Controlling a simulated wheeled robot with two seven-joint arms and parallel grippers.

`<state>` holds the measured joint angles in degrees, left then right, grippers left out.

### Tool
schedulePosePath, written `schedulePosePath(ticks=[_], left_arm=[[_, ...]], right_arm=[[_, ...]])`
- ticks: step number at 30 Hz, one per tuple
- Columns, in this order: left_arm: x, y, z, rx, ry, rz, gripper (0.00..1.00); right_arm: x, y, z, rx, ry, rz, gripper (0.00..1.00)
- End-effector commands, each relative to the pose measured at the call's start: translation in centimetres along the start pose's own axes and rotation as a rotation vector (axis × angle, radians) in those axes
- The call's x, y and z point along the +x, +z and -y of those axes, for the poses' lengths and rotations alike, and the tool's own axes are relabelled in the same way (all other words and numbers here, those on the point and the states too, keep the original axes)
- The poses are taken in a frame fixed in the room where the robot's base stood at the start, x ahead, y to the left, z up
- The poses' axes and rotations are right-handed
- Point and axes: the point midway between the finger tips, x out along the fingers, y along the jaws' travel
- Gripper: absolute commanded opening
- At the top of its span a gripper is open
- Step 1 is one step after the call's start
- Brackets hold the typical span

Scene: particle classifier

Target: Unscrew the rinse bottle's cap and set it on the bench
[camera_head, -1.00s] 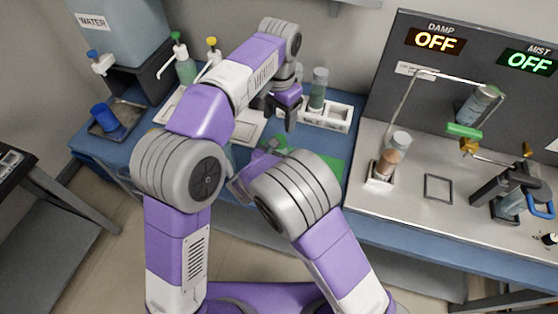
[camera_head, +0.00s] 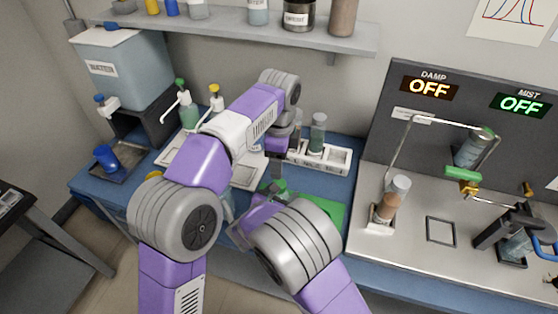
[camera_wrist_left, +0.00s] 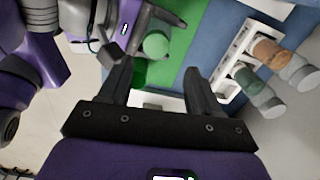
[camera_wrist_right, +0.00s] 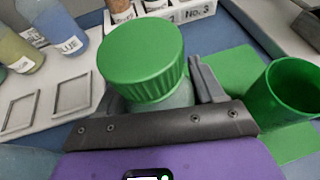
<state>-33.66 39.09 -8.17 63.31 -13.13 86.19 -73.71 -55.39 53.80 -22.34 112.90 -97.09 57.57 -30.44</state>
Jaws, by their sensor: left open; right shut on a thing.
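The rinse bottle shows its ribbed green cap (camera_wrist_right: 142,58) on top and a clear body (camera_wrist_right: 170,97) below it in the right wrist view. My right gripper (camera_wrist_right: 200,80) is shut on the bottle body, just below the cap. The cap also shows in the head view (camera_head: 279,186), low over the bench, and in the left wrist view (camera_wrist_left: 156,43). My left gripper (camera_wrist_left: 155,72) is open and empty. The bottle's lower part is hidden.
A green cup (camera_wrist_right: 300,88) stands on a green mat (camera_wrist_right: 232,70) close beside the bottle. A white rack (camera_head: 340,157) with vials is behind. Pump bottles (camera_head: 188,112) and white trays are at left. The steel station (camera_head: 410,240) is at right.

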Motion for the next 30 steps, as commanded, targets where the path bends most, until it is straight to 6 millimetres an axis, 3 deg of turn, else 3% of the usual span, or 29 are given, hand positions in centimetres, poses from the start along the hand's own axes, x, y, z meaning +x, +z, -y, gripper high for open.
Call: schedulePosePath(ticks=[12, 18, 25, 30], left_arm=[[0.0, 0.0, -0.2, 0.804, 0.009, -0.006, 0.63], [0.1, 0.0, -0.3, 1.107, 0.014, -0.011, 0.63], [0.2, 0.0, -0.4, 1.267, 0.016, -0.015, 0.63], [1.8, 0.0, -0.5, 1.282, 0.019, -0.015, 0.63]], right_arm=[[0.0, 0.0, 0.0, 0.0, 0.001, 0.0, 0.0], [0.0, 0.0, 0.0, 0.0, 0.001, 0.0, 0.0], [0.0, 0.0, 0.0, 0.0, 0.001, 0.0, 0.0], [0.0, 0.0, 0.0, 0.0, 0.001, 0.0, 0.0]])
